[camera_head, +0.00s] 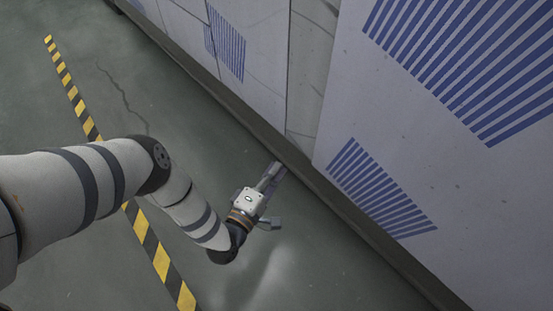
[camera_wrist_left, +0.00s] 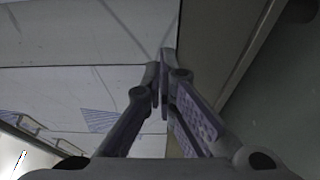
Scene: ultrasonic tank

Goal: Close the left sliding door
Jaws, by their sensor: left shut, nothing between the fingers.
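The tank's front is made of pale panels with blue stripes. A large striped panel (camera_head: 400,110) fills the right of the head view. A pale panel (camera_head: 262,45) with blue stripes stands to its left. A narrow, greyer strip (camera_head: 310,65) shows between them, set back from the right panel. I cannot tell for sure which panel is the left sliding door. My left gripper (camera_head: 273,174) is shut and empty, close to the tank's lower edge below the strip. In the left wrist view its fingertips (camera_wrist_left: 164,75) meet in front of pale panels (camera_wrist_left: 75,75). My right gripper is out of view.
A dark base rail (camera_head: 370,235) runs along the foot of the panels. Green-grey floor (camera_head: 320,270) lies clear beside it. A yellow and black floor stripe (camera_head: 160,258) passes beneath my left arm.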

